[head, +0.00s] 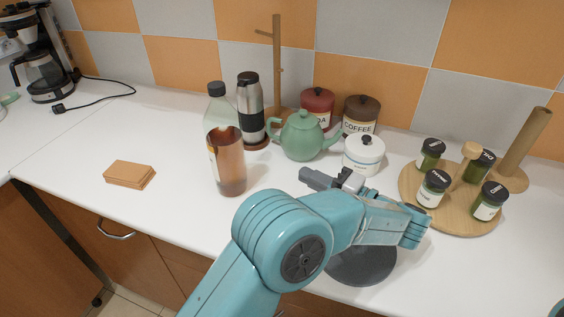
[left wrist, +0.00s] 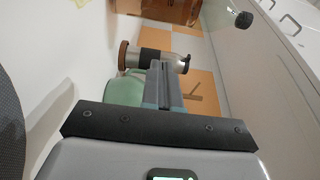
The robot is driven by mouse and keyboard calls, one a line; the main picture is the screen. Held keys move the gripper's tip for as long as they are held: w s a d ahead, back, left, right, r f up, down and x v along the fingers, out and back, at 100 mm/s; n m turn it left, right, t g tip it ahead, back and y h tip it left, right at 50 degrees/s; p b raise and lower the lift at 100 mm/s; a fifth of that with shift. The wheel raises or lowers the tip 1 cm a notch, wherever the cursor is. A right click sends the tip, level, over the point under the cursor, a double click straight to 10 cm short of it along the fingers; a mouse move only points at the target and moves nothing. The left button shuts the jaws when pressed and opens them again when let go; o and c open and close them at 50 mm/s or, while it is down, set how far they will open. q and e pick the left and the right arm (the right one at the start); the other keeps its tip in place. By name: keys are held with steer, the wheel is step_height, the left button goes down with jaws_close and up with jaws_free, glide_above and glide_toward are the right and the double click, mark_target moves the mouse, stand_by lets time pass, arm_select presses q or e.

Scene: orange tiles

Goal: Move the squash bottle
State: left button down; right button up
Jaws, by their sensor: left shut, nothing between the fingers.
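The squash bottle (head: 228,160) stands upright on the white counter, left of centre in the head view. It is clear, with a dark cap and reddish-brown liquid in its lower part. In the left wrist view its dark cap (left wrist: 243,20) shows at the top right, with part of the clear body beside it. My left gripper (head: 312,179) is right of the bottle, apart from it, in front of the teapot and white pot. Its fingers (left wrist: 164,85) are shut with nothing between them. My right gripper is not in view.
A steel flask (head: 250,105) stands behind the bottle, and a green teapot (head: 304,136) to its right. A white lidded pot (head: 363,156) and a round wooden tray (head: 411,190) with jars are further right. Brown coasters (head: 129,174) lie left. Counter left of the bottle is mostly clear.

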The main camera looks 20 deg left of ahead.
arm_select(q)
steer(key=shift+w+a+f+b, duration=0.25)
steer(key=shift+a+f+b, duration=0.3)
steer(key=shift+a+b, duration=0.3)
steer(key=shift+w+a+r+p, duration=0.1)
steer(key=shift+a+r+p, duration=0.4)
steer(key=shift+a+p, duration=0.3)
steer(key=a, duration=0.6)
steer(key=a+p, duration=0.1)
steer(key=a, duration=0.2)
steer(key=shift+s+a, duration=0.1)
steer(key=shift+s, duration=0.2)
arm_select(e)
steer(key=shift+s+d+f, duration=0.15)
arm_select(q)
steer(key=shift+s, duration=0.15)
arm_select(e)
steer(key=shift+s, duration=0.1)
